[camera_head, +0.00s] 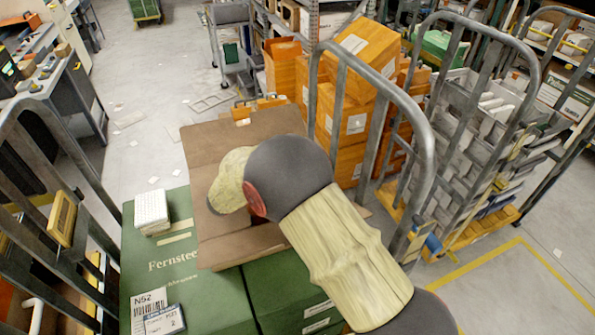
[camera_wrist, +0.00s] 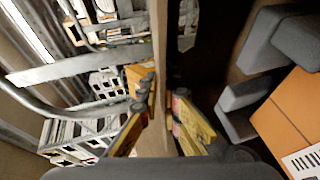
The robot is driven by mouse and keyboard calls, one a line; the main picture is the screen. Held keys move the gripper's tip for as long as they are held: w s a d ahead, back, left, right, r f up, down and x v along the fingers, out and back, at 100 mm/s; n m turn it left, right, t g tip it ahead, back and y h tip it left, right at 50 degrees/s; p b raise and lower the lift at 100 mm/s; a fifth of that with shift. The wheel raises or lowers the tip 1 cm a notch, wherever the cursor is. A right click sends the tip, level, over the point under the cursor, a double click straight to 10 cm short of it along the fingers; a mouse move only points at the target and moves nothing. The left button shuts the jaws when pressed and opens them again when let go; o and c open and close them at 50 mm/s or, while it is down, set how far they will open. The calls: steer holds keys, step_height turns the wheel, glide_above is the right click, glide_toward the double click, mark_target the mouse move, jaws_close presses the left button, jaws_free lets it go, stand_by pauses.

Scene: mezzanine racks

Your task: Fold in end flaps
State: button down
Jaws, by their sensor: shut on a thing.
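A brown cardboard box (camera_head: 228,247) sits on green cases, with a broad flap (camera_head: 205,140) spread open at its far side. My arm covers much of the box and hides my gripper in the head view. In the wrist view my gripper (camera_wrist: 166,120) has its yellow fingers on both sides of a thin cardboard panel (camera_wrist: 159,50), seen edge-on and standing upright in the picture. The fingers are shut on this panel, which looks like a flap of the box. Right of it is the dark box inside with grey blocks (camera_wrist: 277,37) and an orange item (camera_wrist: 293,120).
The green cases (camera_head: 160,265) carry a small white stack (camera_head: 151,210) and labels. A grey tubular cart frame (camera_head: 412,110) rises close to my arm on the right, before stacked orange boxes (camera_head: 345,110). Another cart frame (camera_head: 50,130) stands left. Open floor (camera_head: 140,85) lies beyond.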

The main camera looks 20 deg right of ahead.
steer(key=shift+s+a+f+b, duration=0.1)
steer(key=shift+f+b, duration=0.1)
steer(key=shift+f, duration=0.35)
steer(key=shift+s+f+b, duration=0.1)
steer(key=shift+f+b, duration=0.05)
steer(key=shift+f, duration=0.45)
steer(key=c, duration=2.1)
jaws_free()
steer(key=shift+w, duration=0.1)
steer(key=shift+w+r, duration=0.1)
steer(key=shift+r, duration=0.25)
steer(key=shift+r, duration=0.3)
step_height(320, 180, up, 9)
steer(key=shift+r, duration=0.2)
steer(key=shift+s+a+r+p, duration=0.35)
steer(key=shift+s+a+r, duration=0.2)
steer(key=shift+a+r, duration=0.4)
steer(key=shift+s+a+r+p, duration=0.4)
steer(key=shift+s+a+r, duration=0.15)
steer(key=shift+a+r, duration=0.4)
steer(key=shift+s+a+r+p, duration=0.35)
steer(key=shift+s+a+r, duration=0.2)
steer(key=shift+a+r, duration=0.4)
